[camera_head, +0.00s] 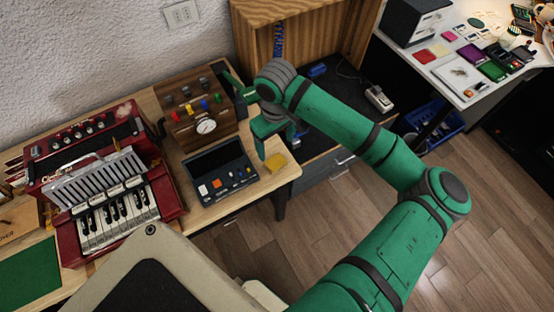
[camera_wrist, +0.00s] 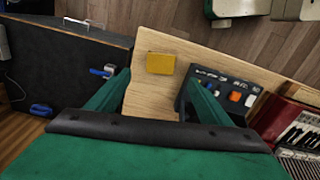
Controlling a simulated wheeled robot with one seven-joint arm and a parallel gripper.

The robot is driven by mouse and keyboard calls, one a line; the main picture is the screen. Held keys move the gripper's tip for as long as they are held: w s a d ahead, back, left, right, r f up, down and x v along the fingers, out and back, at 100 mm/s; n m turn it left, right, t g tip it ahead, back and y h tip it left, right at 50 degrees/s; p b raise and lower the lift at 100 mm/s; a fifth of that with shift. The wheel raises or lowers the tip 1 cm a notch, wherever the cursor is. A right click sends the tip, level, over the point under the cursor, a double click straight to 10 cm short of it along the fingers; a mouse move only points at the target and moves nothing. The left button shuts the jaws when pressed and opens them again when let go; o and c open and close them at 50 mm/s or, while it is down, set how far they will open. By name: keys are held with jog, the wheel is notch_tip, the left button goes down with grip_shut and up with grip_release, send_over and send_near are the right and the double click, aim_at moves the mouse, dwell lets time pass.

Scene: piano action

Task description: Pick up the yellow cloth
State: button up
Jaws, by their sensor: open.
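The yellow cloth (camera_head: 276,162) is a small folded square lying flat near the right corner of the wooden table (camera_head: 283,178). It also shows in the wrist view (camera_wrist: 160,63), ahead of my gripper and between the lines of its two fingers. My gripper (camera_head: 262,155) is above the table beside the cloth, its fingers apart and empty. In the wrist view my gripper (camera_wrist: 155,85) spreads its fingers to either side, with bare wood between them. The cloth appears untouched.
A black control panel (camera_head: 220,172) lies just left of the cloth. A wooden box with knobs and a gauge (camera_head: 199,112) stands behind it. A red accordion (camera_head: 107,175) is farther left. A dark cabinet (camera_head: 318,168) stands to the right, beyond the table's edge.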

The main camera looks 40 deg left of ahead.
send_over(275, 162)
jog(key=f, duration=0.4)
jog(key=shift+w+d+f, duration=0.2)
jog(key=shift+d+f, duration=0.05)
jog(key=shift+f, duration=0.05)
jog(key=shift+s+a+f, duration=0.1)
jog(key=shift+a+f, duration=0.05)
jog(key=shift+f, duration=1.3)
jog(key=shift+a+f, duration=0.1)
jog(key=shift+f, duration=1.35)
jog(key=c, duration=1.1)
